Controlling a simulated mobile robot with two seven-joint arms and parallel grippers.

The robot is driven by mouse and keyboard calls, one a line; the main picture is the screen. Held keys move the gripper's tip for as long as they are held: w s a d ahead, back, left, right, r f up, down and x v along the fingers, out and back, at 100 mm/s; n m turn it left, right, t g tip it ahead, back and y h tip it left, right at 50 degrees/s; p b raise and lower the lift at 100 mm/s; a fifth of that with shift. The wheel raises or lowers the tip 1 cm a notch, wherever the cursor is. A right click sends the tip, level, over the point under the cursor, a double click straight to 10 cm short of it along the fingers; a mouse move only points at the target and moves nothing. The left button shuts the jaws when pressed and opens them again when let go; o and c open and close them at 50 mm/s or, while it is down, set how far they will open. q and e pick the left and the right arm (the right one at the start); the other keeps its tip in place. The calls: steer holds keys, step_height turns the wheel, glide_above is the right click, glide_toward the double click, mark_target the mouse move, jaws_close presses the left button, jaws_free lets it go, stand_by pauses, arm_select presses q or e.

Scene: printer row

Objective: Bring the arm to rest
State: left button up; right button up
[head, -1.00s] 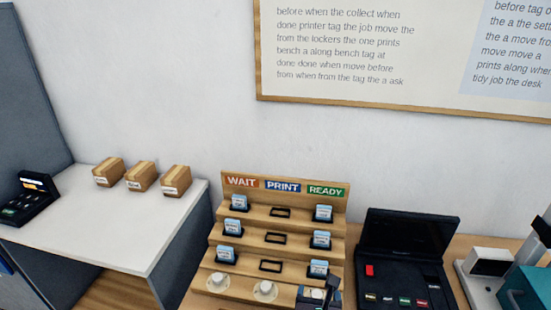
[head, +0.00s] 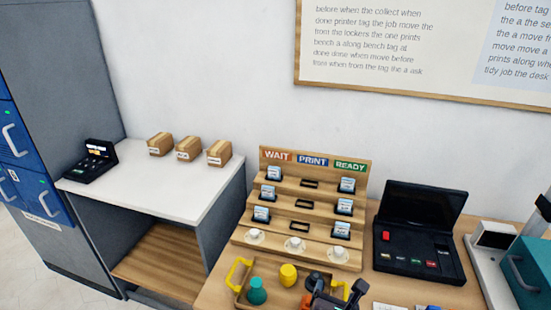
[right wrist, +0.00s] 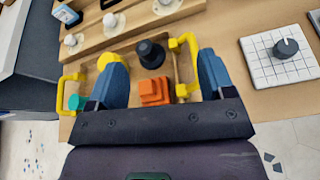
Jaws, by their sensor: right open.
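My right gripper (head: 337,293) is at the bottom of the head view, low over the front of the bench. In the right wrist view its two blue fingers (right wrist: 161,76) stand wide apart with nothing held between them. Beyond and below them is a wooden tray with yellow handles (head: 238,272), holding a teal piece (head: 257,291), a yellow piece (head: 288,274), a black knob (right wrist: 150,53) and an orange block (right wrist: 155,92). The orange block shows between the fingers, but whether they touch the tray cannot be told. My left gripper is not in view.
A stepped wooden rack (head: 285,227) with WAIT, PRINT and READY labels and cards stands behind the tray. A black open-lidded device (head: 418,235) is to its right. A white side table (head: 185,185) with small boxes stands left. A white gridded pad (right wrist: 286,52) lies right of the tray.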

steer(key=s+d+f+m+y, duration=0.1)
steer(key=s+d+f+m, duration=0.3)
steer(key=m, duration=1.1)
steer(key=s+d+f+m+g+y, duration=0.1)
steer(key=s+d+f+m, duration=0.3)
steer(key=s+d+m, duration=0.6)
steer(key=s+m+y, duration=0.1)
steer(key=m, duration=0.3)
steer(key=shift+s+m+g, duration=0.3)
steer(key=shift+m, duration=0.1)
